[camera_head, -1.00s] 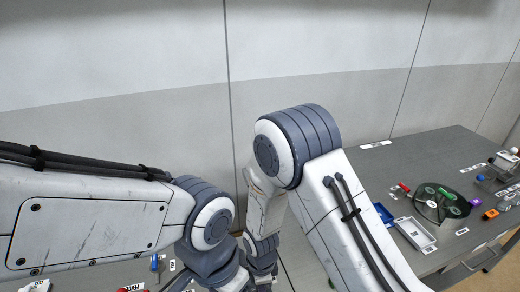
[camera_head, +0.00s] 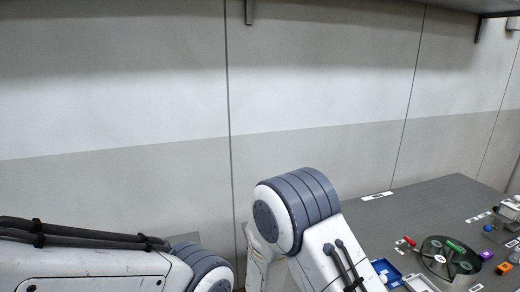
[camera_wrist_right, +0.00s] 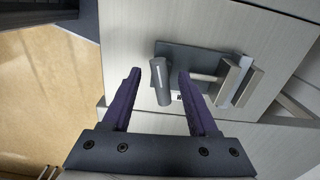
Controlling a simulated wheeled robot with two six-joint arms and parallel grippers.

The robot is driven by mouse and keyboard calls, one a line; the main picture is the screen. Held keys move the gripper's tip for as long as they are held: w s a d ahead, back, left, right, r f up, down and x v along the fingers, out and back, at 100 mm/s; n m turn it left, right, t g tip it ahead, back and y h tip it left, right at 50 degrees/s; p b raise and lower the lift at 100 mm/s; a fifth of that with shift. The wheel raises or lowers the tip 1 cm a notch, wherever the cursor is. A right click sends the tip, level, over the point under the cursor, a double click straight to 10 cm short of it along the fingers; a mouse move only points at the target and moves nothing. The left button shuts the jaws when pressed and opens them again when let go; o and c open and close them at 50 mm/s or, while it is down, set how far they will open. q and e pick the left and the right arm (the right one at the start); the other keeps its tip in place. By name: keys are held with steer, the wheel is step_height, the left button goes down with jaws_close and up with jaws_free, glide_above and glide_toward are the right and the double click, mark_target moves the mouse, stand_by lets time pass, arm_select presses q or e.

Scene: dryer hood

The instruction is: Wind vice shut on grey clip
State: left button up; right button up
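In the right wrist view my right gripper (camera_wrist_right: 159,74) is open, its two purple fingers apart. A grey rounded handle (camera_wrist_right: 161,82) shows between the fingertips, with a gap visible on each side. Behind it is the vice, with a dark grey plate (camera_wrist_right: 196,56) on a pale panel, a thin rod (camera_wrist_right: 204,78) and two upright pale jaw-like blocks (camera_wrist_right: 229,80) at the right. I cannot pick out the grey clip for certain. In the head view both arms show, but neither gripper does; the left gripper is out of sight.
In the head view a grey table (camera_head: 432,208) at the right carries a round dark tray (camera_head: 448,258), a blue bin (camera_head: 385,272) and several small items. A shelf edge (camera_head: 455,4) hangs at the top. The wall behind is bare.

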steer(key=shift+r+p, duration=2.6)
steer(key=shift+r, duration=0.5)
steer(key=s+d+r+n+b, duration=0.2)
steer(key=s+r+n, duration=0.5)
steer(key=r+n, duration=0.3)
steer(key=s+d+r+n+y+b, duration=0.1)
steer(key=s+d+r+n+b, duration=0.1)
steer(key=s+r+n, duration=0.5)
step_height(320, 180, up, 3)
steer(key=n, duration=0.4)
steer(key=shift+s+d, duration=0.25)
steer(key=shift+s, duration=0.05)
steer(key=shift+r, duration=0.1)
